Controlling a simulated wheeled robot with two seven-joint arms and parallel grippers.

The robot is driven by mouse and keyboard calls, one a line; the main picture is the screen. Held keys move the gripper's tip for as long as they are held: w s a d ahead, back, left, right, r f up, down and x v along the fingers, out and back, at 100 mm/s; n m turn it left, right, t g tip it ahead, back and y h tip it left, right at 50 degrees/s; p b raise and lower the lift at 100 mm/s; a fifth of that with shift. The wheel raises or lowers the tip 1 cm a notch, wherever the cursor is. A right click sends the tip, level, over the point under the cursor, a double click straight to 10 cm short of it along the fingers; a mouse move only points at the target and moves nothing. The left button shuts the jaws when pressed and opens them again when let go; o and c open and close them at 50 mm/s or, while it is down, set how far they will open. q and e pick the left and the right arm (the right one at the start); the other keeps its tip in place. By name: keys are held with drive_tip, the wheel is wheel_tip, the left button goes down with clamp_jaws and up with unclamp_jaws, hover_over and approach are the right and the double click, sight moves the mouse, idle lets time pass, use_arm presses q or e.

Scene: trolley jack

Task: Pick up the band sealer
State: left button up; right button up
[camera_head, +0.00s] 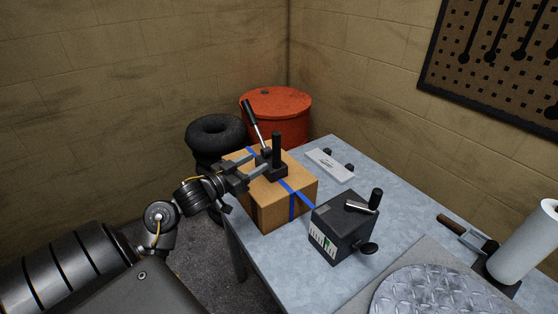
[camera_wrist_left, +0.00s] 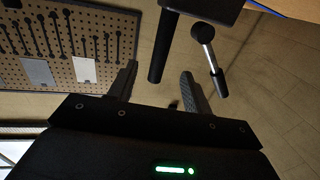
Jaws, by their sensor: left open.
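The band sealer (camera_head: 277,152) is a black tool with an upright post and a long lever with a black grip. It sits on top of a cardboard box (camera_head: 265,207), on the blue strap around it. In the left wrist view its post (camera_wrist_left: 163,48) shows between the finger lines and the lever stands beside it. My left gripper (camera_head: 263,167) is open at the sealer, its fingers reaching towards the post. In the left wrist view the open fingers (camera_wrist_left: 158,85) hold nothing; whether they touch the post I cannot tell. My right gripper is out of view.
The box stands on a grey-blue table (camera_head: 390,207). A dark crank device (camera_head: 343,230) stands close to its right. A red drum (camera_head: 276,117) and black tyres (camera_head: 216,135) stand behind. A paper roll (camera_head: 528,243) and a round metal plate (camera_head: 435,291) are at right.

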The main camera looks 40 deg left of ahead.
sight(277, 151)
use_arm(q)
drive_tip(key=w, duration=0.3)
drive_tip(key=w+p, duration=0.1)
drive_tip(key=w, duration=0.1)
drive_tip(key=shift+d, duration=0.25)
drive_tip(key=shift+w+r, duration=0.1)
drive_tip(key=shift+r, duration=0.05)
drive_tip(key=w, duration=0.1)
drive_tip(key=w+p, duration=0.1)
drive_tip(key=w, duration=0.3)
drive_tip(key=shift+d+f, duration=0.2)
drive_tip(key=shift+f, duration=0.1)
drive_tip(key=shift+s, duration=0.1)
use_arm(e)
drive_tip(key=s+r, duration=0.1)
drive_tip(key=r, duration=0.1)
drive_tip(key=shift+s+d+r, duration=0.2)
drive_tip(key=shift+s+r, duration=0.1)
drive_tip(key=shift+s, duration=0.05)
use_arm(q)
clamp_jaws()
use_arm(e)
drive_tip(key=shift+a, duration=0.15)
